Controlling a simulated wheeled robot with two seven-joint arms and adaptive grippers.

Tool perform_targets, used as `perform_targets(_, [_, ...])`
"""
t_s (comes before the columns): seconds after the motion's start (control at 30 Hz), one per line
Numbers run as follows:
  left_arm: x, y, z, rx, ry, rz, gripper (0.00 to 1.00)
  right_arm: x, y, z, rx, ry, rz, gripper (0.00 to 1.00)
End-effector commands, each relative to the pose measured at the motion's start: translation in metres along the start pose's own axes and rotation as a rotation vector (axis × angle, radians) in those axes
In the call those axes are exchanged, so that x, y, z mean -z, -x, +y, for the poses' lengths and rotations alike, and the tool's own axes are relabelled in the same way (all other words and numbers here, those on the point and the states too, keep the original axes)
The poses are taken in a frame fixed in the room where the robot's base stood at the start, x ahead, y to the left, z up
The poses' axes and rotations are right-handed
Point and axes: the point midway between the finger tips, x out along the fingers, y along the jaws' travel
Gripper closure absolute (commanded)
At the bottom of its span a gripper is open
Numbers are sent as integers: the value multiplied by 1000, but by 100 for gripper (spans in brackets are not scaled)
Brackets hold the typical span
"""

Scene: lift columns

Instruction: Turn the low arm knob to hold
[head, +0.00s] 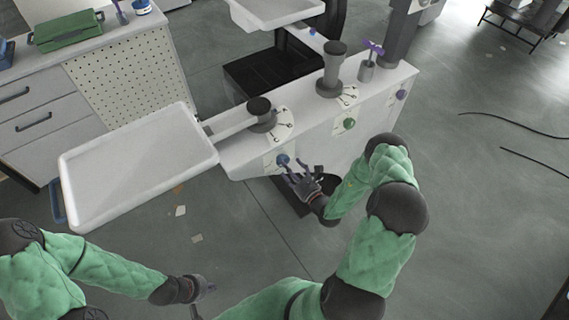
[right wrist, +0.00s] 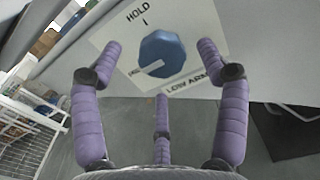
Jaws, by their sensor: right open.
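The low arm knob (head: 283,160) is a blue knob on the front of the white column housing. In the right wrist view the knob (right wrist: 166,50) is an eight-sided dial with a white pointer aimed to the lower left, at a small, partly covered label. The HOLD label (right wrist: 138,14) is above and left of it, and the LOW ARM label (right wrist: 187,86) is below right. My right gripper (head: 303,181) is open in front of the knob, its purple fingers (right wrist: 160,62) spread around it with no clear contact. My left gripper (head: 202,292) is low at bottom left, away from the housing; its fingers are unclear.
A white tray (head: 75,180) on an arm extends left from the housing. A green knob (head: 348,124) and a purple knob (head: 400,95) are further right on the same face. A drawer cabinet (head: 40,118) stands at left. Open floor lies to the right.

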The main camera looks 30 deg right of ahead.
Motion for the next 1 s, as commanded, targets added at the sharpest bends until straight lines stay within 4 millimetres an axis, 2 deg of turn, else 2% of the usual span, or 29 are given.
perform_targets(0.1, [0,-4,-2,0,0,0,100,1,-18,2,-4,0,0,25])
perform_targets(0.23, [0,-6,-2,0,0,0,100,1,-29,1,-3,0,0,25])
perform_targets(0.63, [0,-6,-2,0,0,0,100,0,-35,1,-1,-2,2,25])
perform_targets(0.8, [0,-6,-2,0,0,0,100,0,-35,0,-1,-1,1,73])
perform_targets(0.83, [0,-6,-2,0,0,0,100,0,-35,0,-1,-1,0,78])
perform_targets(1.0, [0,-6,-2,0,0,0,100,-1,-35,0,0,-1,-2,78])
